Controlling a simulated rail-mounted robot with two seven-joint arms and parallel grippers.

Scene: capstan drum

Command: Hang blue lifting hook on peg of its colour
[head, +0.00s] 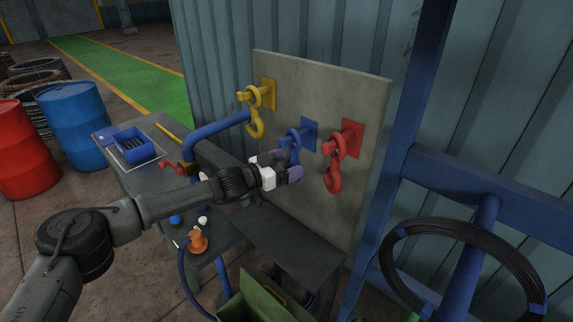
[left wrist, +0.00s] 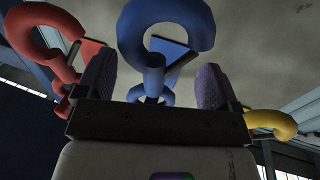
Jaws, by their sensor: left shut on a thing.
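The blue lifting hook (head: 294,141) is upright at the grey board, its upper part just in front of the blue peg's plate (head: 309,134). Whether its eye is around the peg or only in front of it, I cannot tell. My left gripper (head: 284,175) is shut on the blue hook. In the left wrist view, the purple fingers (left wrist: 152,88) stand either side of the blue hook's stem, and its curved part (left wrist: 190,18) shows large at the top. The gripper hides the hook's lower part in the head view. My right gripper is not in view.
A yellow hook (head: 256,125) and a red hook (head: 333,176) hang on the board (head: 355,100) either side. A bench (head: 130,185) with a blue bin (head: 134,146) is at left. A black cable coil (head: 400,240) is at right, beside blue posts.

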